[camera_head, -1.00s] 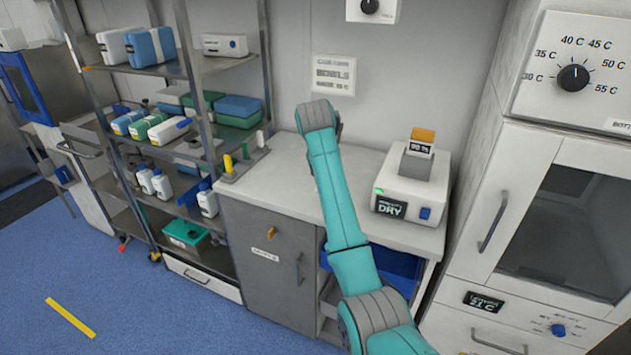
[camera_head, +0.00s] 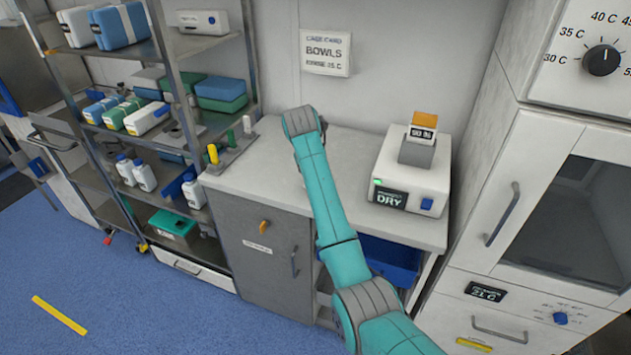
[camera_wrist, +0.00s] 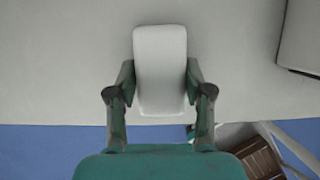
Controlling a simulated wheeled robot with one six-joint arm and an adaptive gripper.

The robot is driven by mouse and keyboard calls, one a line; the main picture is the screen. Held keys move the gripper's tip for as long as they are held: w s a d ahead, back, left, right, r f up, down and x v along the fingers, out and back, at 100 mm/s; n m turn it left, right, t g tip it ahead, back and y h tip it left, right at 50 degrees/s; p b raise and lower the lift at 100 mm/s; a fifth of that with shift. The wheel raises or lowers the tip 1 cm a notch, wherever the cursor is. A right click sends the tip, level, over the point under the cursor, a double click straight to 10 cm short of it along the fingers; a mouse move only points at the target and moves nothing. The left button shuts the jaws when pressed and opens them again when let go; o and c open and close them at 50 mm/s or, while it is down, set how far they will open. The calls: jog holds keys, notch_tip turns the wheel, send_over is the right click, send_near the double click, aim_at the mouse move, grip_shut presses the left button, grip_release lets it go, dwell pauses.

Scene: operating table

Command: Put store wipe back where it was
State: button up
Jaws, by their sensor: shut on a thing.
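A plain white rounded block, which I take to be the store wipe (camera_wrist: 160,50), stands between the fingers of my gripper (camera_wrist: 160,78) in the wrist view. The gripper is shut on it. Below it in that view is the pale counter surface; I cannot tell whether the block touches it. In the head view my teal arm reaches over the white worktop (camera_head: 355,150), and the gripper and the block are hidden behind the arm. No label is readable on the block.
A white box reading DRY (camera_head: 408,175) stands on the worktop's right. Coloured pegs (camera_head: 228,145) stand at its left end. A metal shelf rack (camera_head: 150,100) holds bottles and packs at left. A tall cabinet (camera_head: 545,190) flanks the right. A BOWLS sign (camera_head: 326,52) hangs behind.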

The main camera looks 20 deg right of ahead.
notch_tip(320, 180, down, 2)
jog(key=shift+f, duration=0.2)
jog(key=o, duration=1)
jog(key=v, duration=1.2)
jog(key=shift+r, duration=0.1)
